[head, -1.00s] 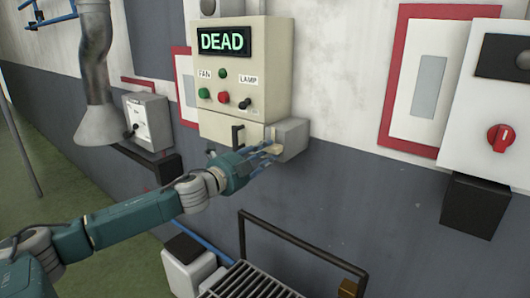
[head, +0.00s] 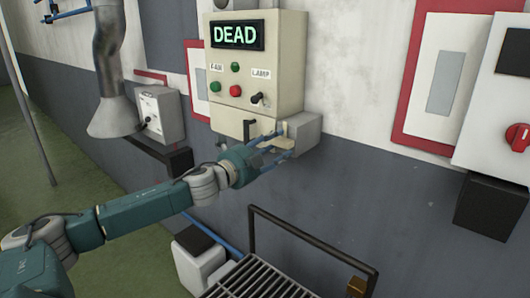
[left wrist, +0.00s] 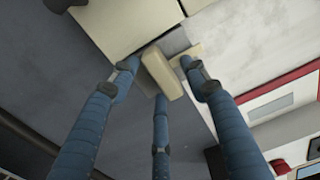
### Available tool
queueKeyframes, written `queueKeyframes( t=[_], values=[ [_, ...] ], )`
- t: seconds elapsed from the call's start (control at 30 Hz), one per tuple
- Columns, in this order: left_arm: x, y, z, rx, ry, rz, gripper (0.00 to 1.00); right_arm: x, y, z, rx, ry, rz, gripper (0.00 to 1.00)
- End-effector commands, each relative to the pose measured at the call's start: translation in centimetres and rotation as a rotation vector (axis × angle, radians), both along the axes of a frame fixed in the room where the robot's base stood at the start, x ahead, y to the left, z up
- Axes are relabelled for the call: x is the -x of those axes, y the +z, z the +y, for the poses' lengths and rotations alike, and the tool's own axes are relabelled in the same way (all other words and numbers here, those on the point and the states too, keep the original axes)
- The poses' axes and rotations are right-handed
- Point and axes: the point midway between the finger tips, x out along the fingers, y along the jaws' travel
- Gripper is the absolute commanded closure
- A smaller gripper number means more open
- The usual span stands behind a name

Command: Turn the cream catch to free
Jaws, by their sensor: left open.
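The cream catch (head: 285,144) sits on the grey box at the lower right of the cream control panel. In the left wrist view the catch (left wrist: 162,73) is a short cream bar pointing toward the camera, with a cream plate (left wrist: 188,52) behind it. My left gripper (head: 284,146) is open at the catch. Its blue fingers (left wrist: 160,76) stand around the bar, two on its sides and one below. I cannot tell whether any finger touches it. In the head view the fingers partly hide the catch. My right gripper is not in view.
The panel (head: 283,60) has a display reading DEAD (head: 236,35), FAN and LAMP controls, and a black handle (head: 249,128). A black rail (head: 310,244) and slatted rack (head: 262,284) stand below. A box with a red knob (head: 517,138) is at right.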

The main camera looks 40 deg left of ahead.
Motion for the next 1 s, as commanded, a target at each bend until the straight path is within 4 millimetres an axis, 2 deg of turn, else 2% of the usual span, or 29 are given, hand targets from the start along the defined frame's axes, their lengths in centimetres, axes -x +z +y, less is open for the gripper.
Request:
queueKeyframes(
  t=[0.33,1.0],
  values=[
    [2.8,-0.3,0.1,-0.004,-0.003,0.006,0.54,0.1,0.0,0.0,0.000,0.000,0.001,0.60],
    [6.9,-0.4,0.4,0.004,-0.003,0.005,0.54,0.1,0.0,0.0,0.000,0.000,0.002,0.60]
  ],
)
